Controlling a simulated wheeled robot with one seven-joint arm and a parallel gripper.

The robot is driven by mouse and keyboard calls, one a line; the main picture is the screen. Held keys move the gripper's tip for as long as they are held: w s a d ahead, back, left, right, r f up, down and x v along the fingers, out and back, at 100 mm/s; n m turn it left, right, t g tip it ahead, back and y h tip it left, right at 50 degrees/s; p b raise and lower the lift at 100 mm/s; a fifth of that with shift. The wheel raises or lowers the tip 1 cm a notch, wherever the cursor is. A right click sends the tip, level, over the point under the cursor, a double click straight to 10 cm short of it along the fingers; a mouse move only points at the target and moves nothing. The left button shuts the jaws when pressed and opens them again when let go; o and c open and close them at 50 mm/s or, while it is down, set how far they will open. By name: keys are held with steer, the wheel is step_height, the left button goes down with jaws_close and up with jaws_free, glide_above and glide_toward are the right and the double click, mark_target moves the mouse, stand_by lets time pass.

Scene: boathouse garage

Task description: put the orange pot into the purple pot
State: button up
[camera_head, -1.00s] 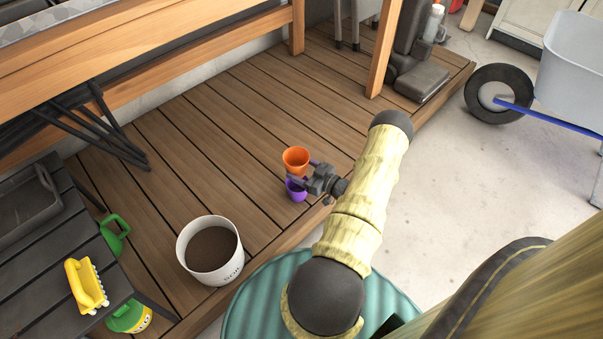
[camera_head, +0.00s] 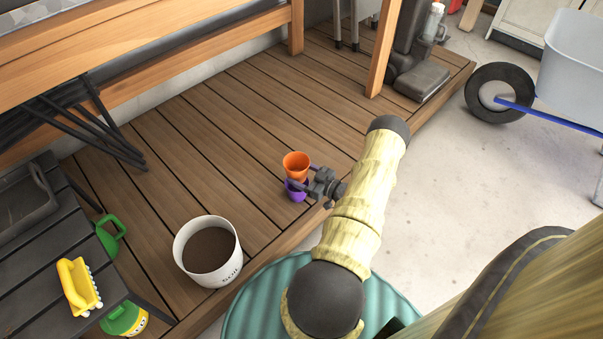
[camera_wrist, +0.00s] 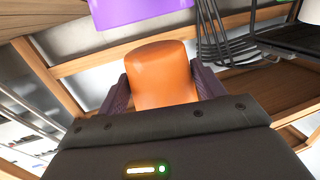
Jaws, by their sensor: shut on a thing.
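The orange pot (camera_head: 296,164) is held by my gripper (camera_head: 311,178), its open mouth facing up in the head view. In the wrist view the orange pot (camera_wrist: 162,74) fills the space between my two dark fingers (camera_wrist: 160,90). The purple pot (camera_head: 296,190) stands on the wooden deck (camera_head: 200,150), mostly hidden behind the orange pot and the fingers. Part of the purple pot (camera_wrist: 135,12) shows at the top of the wrist view. The orange pot appears over or just in front of the purple pot; I cannot tell whether they touch.
A white bucket of soil (camera_head: 186,258) stands on the deck at the lower left. A dark slatted bench (camera_head: 50,260) with a yellow tool (camera_head: 78,287) is at the far left. A wheelbarrow (camera_head: 575,60) is at the right. The deck behind the pots is clear.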

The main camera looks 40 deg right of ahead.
mark_target(302, 182)
steer(key=shift+f+b, duration=1.5)
steer(key=shift+f, duration=0.8)
steer(key=o, duration=1.2)
steer(key=shift+c, duration=0.2)
steer(key=f+p+v, duration=0.1)
steer(key=p+v, duration=0.5)
steer(key=v, duration=1.1)
steer(key=shift+s+r, duration=0.2)
steer(key=shift+r, duration=0.25)
